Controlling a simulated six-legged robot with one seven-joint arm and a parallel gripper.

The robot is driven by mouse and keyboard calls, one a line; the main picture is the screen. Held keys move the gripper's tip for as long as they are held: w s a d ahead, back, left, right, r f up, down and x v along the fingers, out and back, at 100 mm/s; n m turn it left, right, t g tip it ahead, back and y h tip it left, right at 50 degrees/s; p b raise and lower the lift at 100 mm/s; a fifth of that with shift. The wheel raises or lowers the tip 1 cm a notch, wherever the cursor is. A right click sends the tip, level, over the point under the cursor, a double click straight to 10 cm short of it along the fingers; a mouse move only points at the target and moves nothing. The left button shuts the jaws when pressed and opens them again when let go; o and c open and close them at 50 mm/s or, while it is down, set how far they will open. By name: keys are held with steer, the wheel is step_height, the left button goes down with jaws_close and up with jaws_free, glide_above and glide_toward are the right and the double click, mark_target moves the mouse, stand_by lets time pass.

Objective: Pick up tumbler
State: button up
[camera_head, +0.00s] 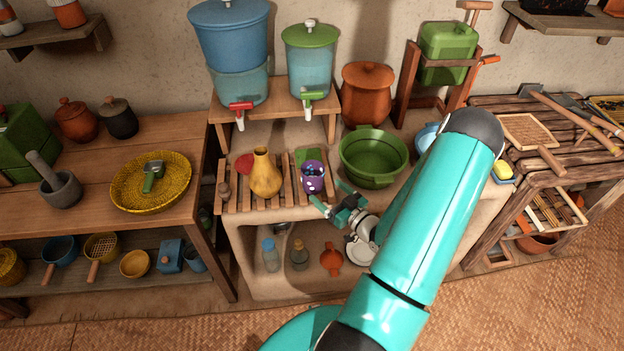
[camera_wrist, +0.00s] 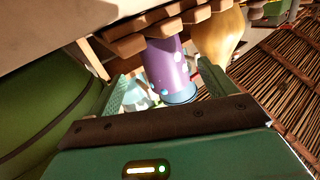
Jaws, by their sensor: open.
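The tumbler (camera_head: 313,179) is purple with pale dots and stands upright on a slatted wooden rack, with dark contents showing at its mouth in the head view. In the wrist view the tumbler (camera_wrist: 168,68) appears upside down, between the two fingertips in the picture. My gripper (camera_head: 328,197) is open and empty, just in front and to the right of the tumbler. Its teal fingers also show in the wrist view (camera_wrist: 161,82), one on each side of the tumbler. I cannot tell whether either finger touches it.
A yellow gourd-shaped vase (camera_head: 265,175) stands left of the tumbler on the rack (camera_head: 233,200). A large green basin (camera_head: 373,157) stands close on the right. Two water dispensers (camera_head: 229,45) sit on a raised wooden stand (camera_head: 270,113) behind. Bottles (camera_head: 270,255) stand in the alcove below.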

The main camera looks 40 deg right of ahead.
mark_target(320, 185)
steer(key=w, duration=0.5)
steer(key=shift+a+r, duration=0.1)
steer(key=shift+r, duration=0.05)
steer(key=c, duration=1.1)
steer(key=shift+r, duration=0.25)
